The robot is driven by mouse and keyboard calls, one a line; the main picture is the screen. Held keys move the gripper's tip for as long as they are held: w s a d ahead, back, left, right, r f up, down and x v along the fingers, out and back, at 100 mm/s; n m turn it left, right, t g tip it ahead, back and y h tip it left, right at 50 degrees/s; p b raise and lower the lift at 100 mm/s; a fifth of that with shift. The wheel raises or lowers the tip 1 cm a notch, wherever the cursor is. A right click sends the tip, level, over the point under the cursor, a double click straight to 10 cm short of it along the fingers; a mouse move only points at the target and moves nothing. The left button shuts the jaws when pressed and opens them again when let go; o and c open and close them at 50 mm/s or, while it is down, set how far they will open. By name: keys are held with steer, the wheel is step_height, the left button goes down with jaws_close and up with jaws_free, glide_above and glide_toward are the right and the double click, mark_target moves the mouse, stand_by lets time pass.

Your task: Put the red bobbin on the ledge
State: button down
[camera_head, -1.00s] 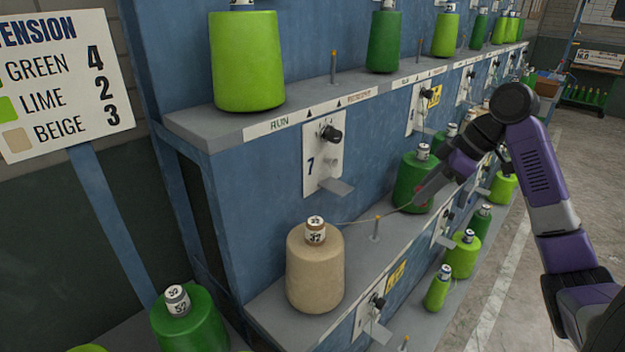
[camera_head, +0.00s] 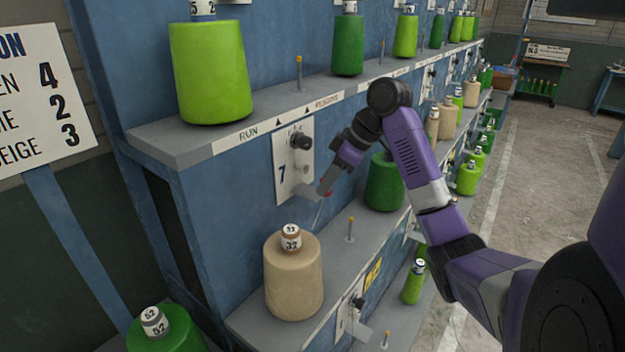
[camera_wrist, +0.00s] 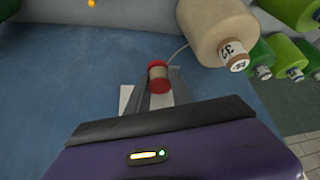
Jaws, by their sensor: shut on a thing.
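The red bobbin (camera_wrist: 158,76) has red flanges and pale thread wound between them. It sits between the fingertips of my gripper (camera_wrist: 160,97), which is shut on it. In the head view my gripper (camera_head: 326,188) is at the small grey ledge (camera_head: 304,190) that juts from the white plate marked 7, and a speck of red shows at its tip. I cannot tell whether the bobbin touches the ledge. A thread runs from the bobbin to the large beige cone (camera_head: 293,278), also in the wrist view (camera_wrist: 215,30).
A black knob (camera_head: 301,141) sits on the plate above the ledge. A lime cone (camera_head: 211,75) stands on the upper shelf. A dark green cone (camera_head: 384,184) and a thin peg (camera_head: 350,230) are on the lower shelf. The floor (camera_head: 540,180) at right is clear.

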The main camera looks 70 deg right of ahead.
mark_target(304, 192)
steer(key=w, duration=0.3)
steer(key=shift+w+a, duration=0.25)
steer(key=shift+a, duration=0.1)
steer(key=shift+d+p, duration=0.1)
steer(key=shift+p, duration=0.55)
steer(key=shift+f, duration=0.15)
steer(key=c, duration=1.1)
jaws_free()
steer(key=shift+f, duration=0.1)
steer(key=v, duration=1.2)
steer(key=shift+w, duration=0.1)
